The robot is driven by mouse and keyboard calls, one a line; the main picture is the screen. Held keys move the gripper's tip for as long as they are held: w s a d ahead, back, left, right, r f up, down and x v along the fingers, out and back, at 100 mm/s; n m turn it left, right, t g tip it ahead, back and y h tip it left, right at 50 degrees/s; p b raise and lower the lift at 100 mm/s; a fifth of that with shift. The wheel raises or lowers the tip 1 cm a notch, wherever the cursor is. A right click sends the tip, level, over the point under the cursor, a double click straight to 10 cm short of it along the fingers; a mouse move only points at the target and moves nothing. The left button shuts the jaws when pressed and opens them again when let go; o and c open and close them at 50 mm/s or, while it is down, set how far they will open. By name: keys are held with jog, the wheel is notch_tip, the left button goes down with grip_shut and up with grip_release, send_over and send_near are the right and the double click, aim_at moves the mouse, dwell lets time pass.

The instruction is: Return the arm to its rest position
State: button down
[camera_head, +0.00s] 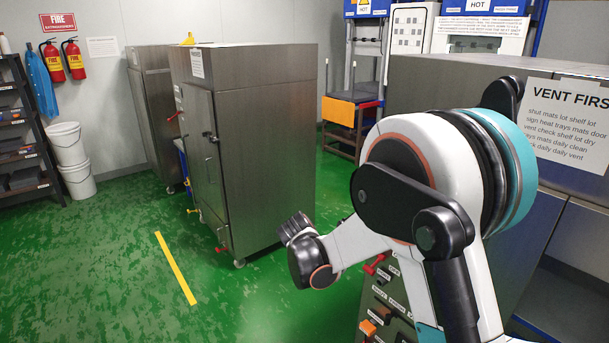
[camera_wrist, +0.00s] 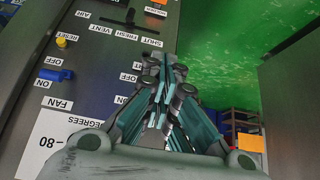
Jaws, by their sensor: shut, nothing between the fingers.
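My arm stands folded at the right of the head view, white with black and teal joints. My gripper (camera_wrist: 165,70) shows in the wrist view with its fingers shut and nothing between them. It is in front of a grey control panel (camera_wrist: 95,100) with labelled switches, and I see no clear contact. The panel has a blue switch (camera_wrist: 55,75), a yellow button (camera_wrist: 61,42) and a black lever (camera_wrist: 118,24). The head view shows part of this panel low beside my arm, with a red handle (camera_head: 375,264). My fingertips cannot be made out in the head view.
A steel cabinet (camera_head: 265,140) on casters stands in the middle. A large steel unit (camera_head: 440,80) with a "VENT FIRST" sign (camera_head: 570,120) is close at the right. White buckets (camera_head: 75,175) and a shelf rack (camera_head: 25,140) stand left. The green floor (camera_head: 100,270) is open at the front left.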

jog(key=s+d+r+n+t+y, duration=0.1)
jog(key=s+d+r+n, duration=0.25)
jog(key=s+r, duration=0.35)
jog(key=s+d+r+n+y, duration=0.2)
jog(key=s+d+r, duration=0.25)
jog(key=r, duration=0.35)
jog(key=s+r+n+t+y, duration=0.2)
jog(key=s+n, duration=0.3)
jog(key=s, duration=1.4)
jog(key=shift+s+d+r, duration=0.2)
jog(key=shift+s+r, duration=0.1)
